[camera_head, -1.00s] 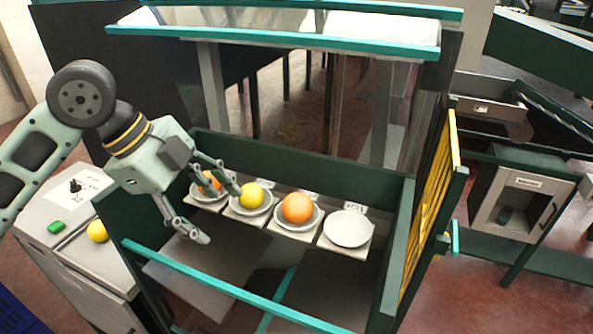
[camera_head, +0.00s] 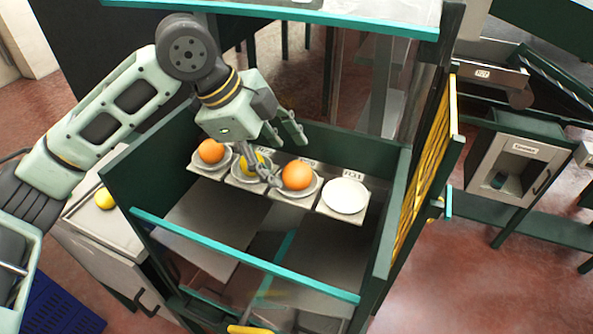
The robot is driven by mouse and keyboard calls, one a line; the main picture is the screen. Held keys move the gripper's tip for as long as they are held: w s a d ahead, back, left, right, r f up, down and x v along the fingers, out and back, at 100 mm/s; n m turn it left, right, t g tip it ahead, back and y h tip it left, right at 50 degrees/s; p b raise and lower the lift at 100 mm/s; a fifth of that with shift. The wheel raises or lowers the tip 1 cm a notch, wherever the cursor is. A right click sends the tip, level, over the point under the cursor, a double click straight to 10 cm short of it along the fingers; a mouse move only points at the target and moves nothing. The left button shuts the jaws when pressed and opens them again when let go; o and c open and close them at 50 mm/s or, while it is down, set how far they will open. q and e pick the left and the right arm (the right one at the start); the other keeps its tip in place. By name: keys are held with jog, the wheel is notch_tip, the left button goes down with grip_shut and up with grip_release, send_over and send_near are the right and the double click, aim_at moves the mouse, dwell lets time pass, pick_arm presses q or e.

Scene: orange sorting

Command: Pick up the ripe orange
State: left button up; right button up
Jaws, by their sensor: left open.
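An orange fruit (camera_head: 297,176) sits on a plate right of the middle of the row. A second orange fruit (camera_head: 211,151) sits on the leftmost plate. Between them a yellow fruit (camera_head: 258,158) lies on its plate, partly hidden by my left gripper. My left gripper (camera_head: 287,158) is open and empty. Its fingers spread above the row, one in front of the yellow fruit, near the right-hand orange fruit, the other farther back. I cannot tell whether they touch any fruit. My right gripper is not in view.
The rightmost plate (camera_head: 345,196) is empty. Dark green walls enclose the plates, with a teal bar (camera_head: 240,256) across the front. Another yellow fruit (camera_head: 105,199) lies on the grey cabinet (camera_head: 88,229) at left. A blue crate (camera_head: 62,305) stands at lower left.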

aim_at(290, 168)
pick_arm(q)
jog(key=p+x, duration=0.1)
jog(key=x, duration=0.4)
jog(key=shift+d, duration=0.15)
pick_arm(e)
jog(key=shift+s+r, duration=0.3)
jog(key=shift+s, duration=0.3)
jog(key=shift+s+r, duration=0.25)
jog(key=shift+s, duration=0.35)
pick_arm(q)
jog(key=c, duration=1.3)
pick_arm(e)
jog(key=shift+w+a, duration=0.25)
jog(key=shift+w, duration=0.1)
